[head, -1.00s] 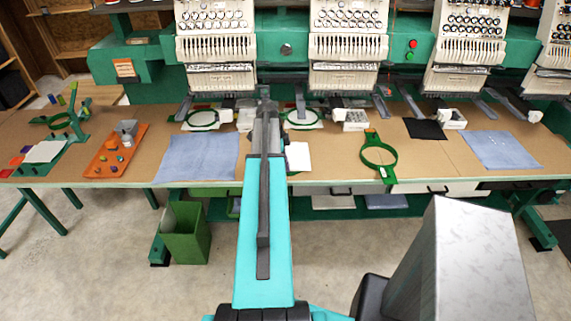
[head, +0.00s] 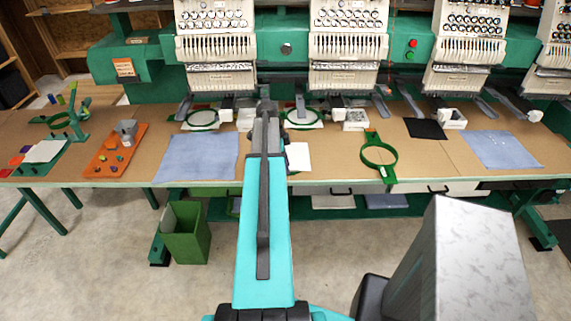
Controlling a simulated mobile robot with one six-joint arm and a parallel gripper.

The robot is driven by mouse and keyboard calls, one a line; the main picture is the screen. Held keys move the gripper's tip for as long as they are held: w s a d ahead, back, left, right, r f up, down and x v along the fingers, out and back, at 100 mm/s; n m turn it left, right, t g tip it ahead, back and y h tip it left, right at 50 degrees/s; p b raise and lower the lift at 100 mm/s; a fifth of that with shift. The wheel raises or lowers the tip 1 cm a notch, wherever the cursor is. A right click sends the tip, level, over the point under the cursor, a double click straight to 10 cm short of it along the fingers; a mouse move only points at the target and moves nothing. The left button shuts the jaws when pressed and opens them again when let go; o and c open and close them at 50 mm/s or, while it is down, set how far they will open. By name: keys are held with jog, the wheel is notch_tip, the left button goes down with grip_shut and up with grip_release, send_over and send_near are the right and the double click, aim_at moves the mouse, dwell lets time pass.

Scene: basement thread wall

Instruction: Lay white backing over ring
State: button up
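A white sheet (head: 298,156), which looks like backing, lies flat on the table just right of my arm. Another white sheet (head: 43,151) lies on a green board at the far left. A green ring on a stand (head: 59,121) is behind that sheet, with nothing seen over it. A loose green ring with a handle (head: 379,154) lies near the table's front edge, right of centre, with bare tabletop inside it. My arm reaches forward over the middle of the table. My gripper (head: 265,106) is near its far end, but its fingers cannot be made out.
Embroidery machine heads (head: 347,50) line the back, with hooped white pieces (head: 202,118) below. Blue cloths (head: 198,156) lie left and far right (head: 503,150). An orange tray (head: 116,150) holds small items. A green bin (head: 187,238) stands on the floor. Bare tabletop shows right of centre.

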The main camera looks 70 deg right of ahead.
jog(key=shift+r, duration=0.1)
jog(key=b+v, duration=0.4)
jog(key=v, duration=0.9)
jog(key=shift+r, duration=0.3)
jog(key=shift+w+a, duration=0.1)
dwell(0.4)
